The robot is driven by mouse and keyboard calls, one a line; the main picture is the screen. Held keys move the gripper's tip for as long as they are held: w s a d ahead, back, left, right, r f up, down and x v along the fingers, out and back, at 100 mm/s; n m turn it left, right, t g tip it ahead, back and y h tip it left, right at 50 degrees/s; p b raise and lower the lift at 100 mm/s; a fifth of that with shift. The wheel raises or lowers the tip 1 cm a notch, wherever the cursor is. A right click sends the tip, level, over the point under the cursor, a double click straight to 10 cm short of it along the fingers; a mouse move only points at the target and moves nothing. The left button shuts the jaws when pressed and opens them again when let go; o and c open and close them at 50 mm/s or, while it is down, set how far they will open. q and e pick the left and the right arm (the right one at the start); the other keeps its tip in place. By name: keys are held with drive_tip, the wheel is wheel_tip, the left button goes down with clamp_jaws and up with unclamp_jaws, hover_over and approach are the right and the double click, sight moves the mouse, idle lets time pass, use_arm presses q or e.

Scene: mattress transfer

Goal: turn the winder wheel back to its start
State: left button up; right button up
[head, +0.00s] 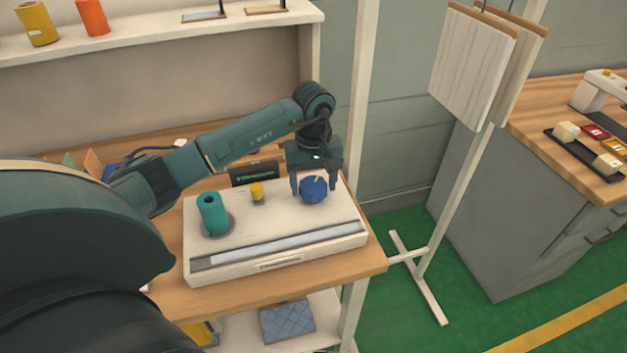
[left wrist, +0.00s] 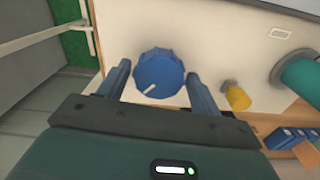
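A blue ribbed knob (head: 314,190), which I take for the winder wheel, sits on the right part of a white machine (head: 343,229) on the wooden table. My left gripper (head: 313,186) is above it, pointing down, with one finger on each side. In the left wrist view the blue knob (left wrist: 158,72) lies between the two spread fingers, with a narrow gap at each side. Its white pointer mark faces the lower left there. A teal spool (head: 212,214) and a small yellow knob (head: 257,193) stand on the machine. My right gripper is not in view.
A small dark display (head: 254,173) stands behind the machine. A white shelf (head: 150,42) with spools is at the back. A stand with hanging boards (head: 472,62) and a grey cabinet (head: 500,215) are on the right, with green floor between.

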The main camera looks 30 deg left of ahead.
use_arm(q)
drive_tip(key=c, duration=0.7)
drive_tip(key=shift+c, duration=0.2)
drive_tip(key=shift+n, duration=0.3)
